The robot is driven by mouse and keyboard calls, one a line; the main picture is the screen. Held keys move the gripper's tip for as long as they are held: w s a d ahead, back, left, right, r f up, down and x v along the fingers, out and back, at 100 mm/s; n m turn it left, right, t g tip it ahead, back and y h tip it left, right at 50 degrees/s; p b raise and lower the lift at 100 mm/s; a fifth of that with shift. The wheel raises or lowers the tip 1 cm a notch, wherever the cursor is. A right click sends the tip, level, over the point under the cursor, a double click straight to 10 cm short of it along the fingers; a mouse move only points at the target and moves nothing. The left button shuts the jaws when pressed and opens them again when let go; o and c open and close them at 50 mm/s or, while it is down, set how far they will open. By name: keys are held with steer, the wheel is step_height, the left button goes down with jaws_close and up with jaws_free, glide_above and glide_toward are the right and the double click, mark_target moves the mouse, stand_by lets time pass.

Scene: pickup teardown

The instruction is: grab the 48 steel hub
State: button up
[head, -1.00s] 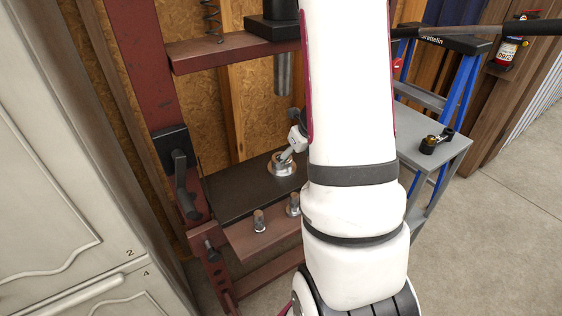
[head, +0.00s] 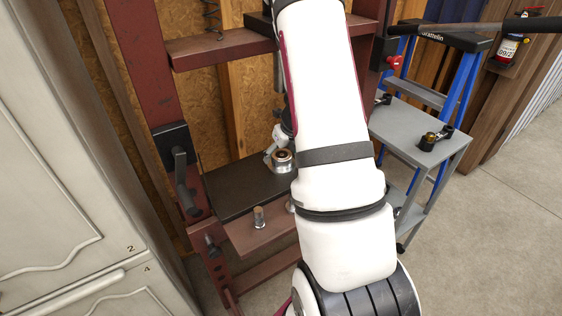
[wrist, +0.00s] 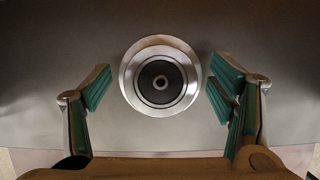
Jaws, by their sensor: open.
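In the head view the hub (head: 283,160) stands on the plate, close beside my white arm. My gripper (wrist: 160,88) is open, with one green-padded finger on each side of the hub and a visible gap to both. In the head view part of my gripper (head: 272,155) shows at the hub's left side; my arm hides the rest.
A red press frame (head: 130,80) stands around the plate, with an upright metal pin (head: 259,217) on its front beam. A grey cart (head: 408,128) with small parts and a blue ladder (head: 462,85) stand right. Pale cabinets (head: 50,180) stand at left.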

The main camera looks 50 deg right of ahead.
steer(key=shift+c, duration=0.6)
steer(key=shift+r, duration=0.1)
jaws_close()
